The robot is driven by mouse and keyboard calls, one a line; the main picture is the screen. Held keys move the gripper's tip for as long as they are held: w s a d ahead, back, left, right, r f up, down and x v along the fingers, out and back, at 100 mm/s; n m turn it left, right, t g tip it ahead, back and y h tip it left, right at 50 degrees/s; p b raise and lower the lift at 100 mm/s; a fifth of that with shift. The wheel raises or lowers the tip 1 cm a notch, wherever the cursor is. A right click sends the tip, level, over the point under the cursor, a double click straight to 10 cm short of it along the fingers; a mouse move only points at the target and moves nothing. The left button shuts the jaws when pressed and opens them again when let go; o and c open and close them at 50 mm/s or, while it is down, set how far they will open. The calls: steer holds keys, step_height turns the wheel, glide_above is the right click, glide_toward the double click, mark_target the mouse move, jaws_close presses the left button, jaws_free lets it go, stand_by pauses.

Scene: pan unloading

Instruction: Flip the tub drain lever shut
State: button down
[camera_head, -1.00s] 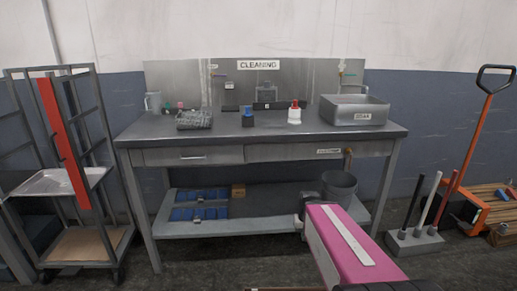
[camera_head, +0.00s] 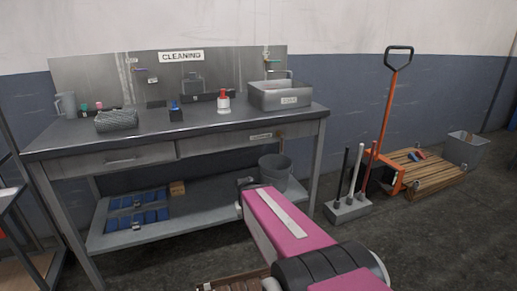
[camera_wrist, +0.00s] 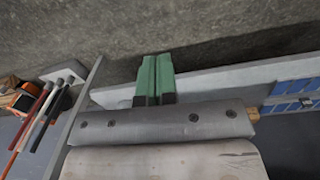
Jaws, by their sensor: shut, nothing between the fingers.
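The grey metal tub (camera_head: 281,96) stands on the right end of the workbench top (camera_head: 215,122), with a small label on its front. Below the bench edge under the tub, a small brass-coloured fitting (camera_head: 280,134) shows beside a white label (camera_head: 261,136); its lever position is too small to tell. My gripper (camera_wrist: 155,62) shows in the wrist view with green fingers together and empty, over the floor near the lower shelf's edge. It is apart from the fitting, which I cannot make out in the wrist view. In the head view my arm hides the fingers.
A holder with upright handles (camera_head: 348,210) and an orange pallet truck (camera_head: 384,130) stand right of the bench. Floor between bench and holder is narrow.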

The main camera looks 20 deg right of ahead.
mark_target(282, 144)
steer(key=w+d+r+m+h, duration=0.1)
steer(key=w+d+m+h, duration=0.35)
steer(key=w, duration=0.25)
steer(key=w+d+r+m+t+h, duration=0.2)
steer(key=w+r+m+h, duration=0.3)
steer(key=w+r+h, duration=0.1)
steer(key=w+d+r+m+t+h, duration=0.2)
steer(key=w+r+m+h, duration=0.3)
steer(key=w+r, duration=0.4)
steer(key=shift+w+t+h, duration=0.3)
steer(key=shift+w+h, duration=0.35)
steer(key=shift+w, duration=0.5)
steer(key=shift+d+r, duration=0.1)
steer(key=shift+d, duration=0.1)
steer(key=x, duration=1.3)
steer(key=shift+d, duration=0.35)
steer(key=shift+w+d, duration=0.1)
steer(key=shift+w, duration=0.1)
